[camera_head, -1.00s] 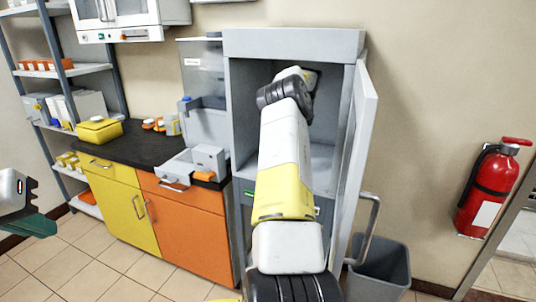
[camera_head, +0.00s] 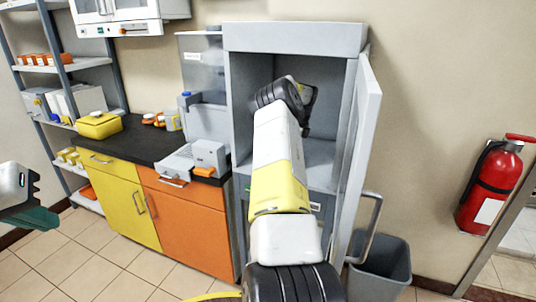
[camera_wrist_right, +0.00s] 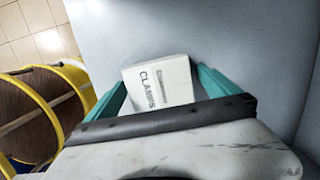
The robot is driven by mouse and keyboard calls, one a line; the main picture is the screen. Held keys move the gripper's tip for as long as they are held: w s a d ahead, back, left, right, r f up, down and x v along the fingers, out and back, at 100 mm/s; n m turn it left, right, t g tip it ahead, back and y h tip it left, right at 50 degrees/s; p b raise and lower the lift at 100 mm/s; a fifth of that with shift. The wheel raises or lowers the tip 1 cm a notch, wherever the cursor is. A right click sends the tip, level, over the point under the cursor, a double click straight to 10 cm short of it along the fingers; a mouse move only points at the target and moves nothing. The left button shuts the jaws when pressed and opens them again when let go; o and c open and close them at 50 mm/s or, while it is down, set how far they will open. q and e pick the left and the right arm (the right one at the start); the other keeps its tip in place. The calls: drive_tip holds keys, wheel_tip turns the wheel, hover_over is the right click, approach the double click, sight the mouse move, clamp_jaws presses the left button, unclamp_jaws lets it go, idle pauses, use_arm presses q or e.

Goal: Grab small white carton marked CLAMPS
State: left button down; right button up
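The small white carton marked CLAMPS (camera_wrist_right: 158,83) shows in the right wrist view, slightly tilted in the picture, its printed face toward the camera. My right gripper (camera_wrist_right: 160,82) has a teal finger on each side of it. The left finger is close to the carton's edge, and a narrow gap shows at the right finger. The fingers look open around it. In the head view my right arm reaches into the open grey cabinet (camera_head: 292,37); its fingertips and the carton are hidden there. My left gripper (camera_head: 32,200) is at the left edge; its finger opening is unclear.
The cabinet door (camera_head: 362,150) stands open at the right of my arm. A grey bin (camera_head: 380,270) is below it. A fire extinguisher (camera_head: 490,188) hangs at the right.

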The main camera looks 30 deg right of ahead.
drive_tip(key=c, duration=1.4)
